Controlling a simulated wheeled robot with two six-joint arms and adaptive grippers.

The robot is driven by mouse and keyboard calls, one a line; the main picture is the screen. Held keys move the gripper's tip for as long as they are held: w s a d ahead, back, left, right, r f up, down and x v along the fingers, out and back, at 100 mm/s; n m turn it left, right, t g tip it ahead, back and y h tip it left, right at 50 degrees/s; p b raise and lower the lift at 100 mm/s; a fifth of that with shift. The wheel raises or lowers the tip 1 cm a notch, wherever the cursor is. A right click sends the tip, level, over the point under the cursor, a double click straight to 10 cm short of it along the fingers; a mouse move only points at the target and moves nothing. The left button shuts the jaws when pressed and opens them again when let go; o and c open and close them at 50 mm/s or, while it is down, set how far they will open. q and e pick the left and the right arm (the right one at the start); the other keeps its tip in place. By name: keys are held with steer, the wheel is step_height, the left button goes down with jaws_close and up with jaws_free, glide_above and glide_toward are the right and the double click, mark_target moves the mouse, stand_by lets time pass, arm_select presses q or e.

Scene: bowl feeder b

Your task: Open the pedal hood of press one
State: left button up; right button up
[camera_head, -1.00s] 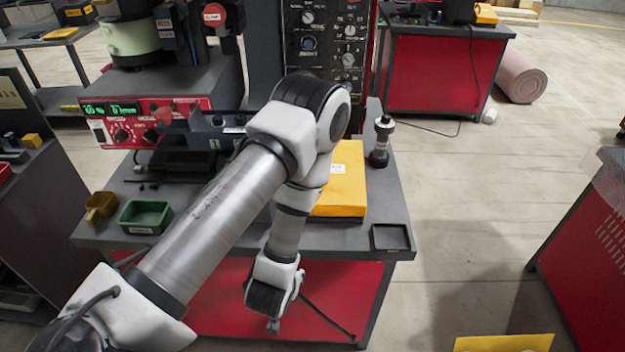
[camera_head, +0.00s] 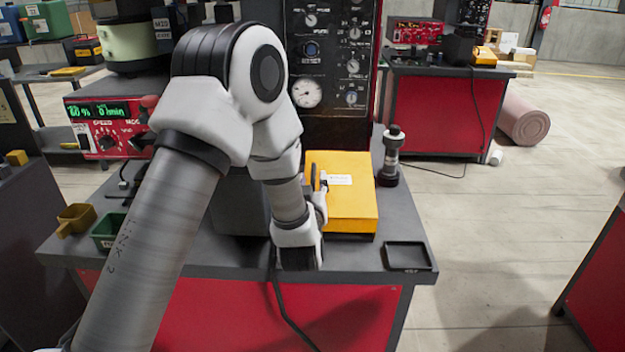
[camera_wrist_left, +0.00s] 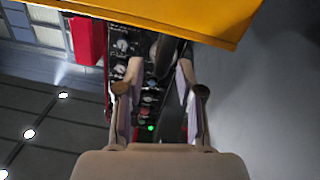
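The yellow pedal hood (camera_head: 350,200), with a white label on top, sits on the grey bench in front of the dark control panel. It looks lowered. My left gripper (camera_head: 318,178) points away from me at the hood's left side; in the head view I cannot tell whether it touches. In the left wrist view the hood's yellow edge (camera_wrist_left: 200,15) crosses the top of the picture, beyond the fingertips. The two fingers of the left gripper (camera_wrist_left: 160,92) stand apart with no object held between them. My right gripper is not in view.
A black shallow tray (camera_head: 408,256) lies at the bench's front right corner. A dark cylindrical part (camera_head: 391,158) stands right of the hood. Green (camera_head: 108,232) and ochre (camera_head: 76,219) bins sit at the left. The control panel (camera_head: 330,70) rises behind the hood.

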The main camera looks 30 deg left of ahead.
arm_select(q)
steer(key=shift+x, duration=0.8)
jaws_close()
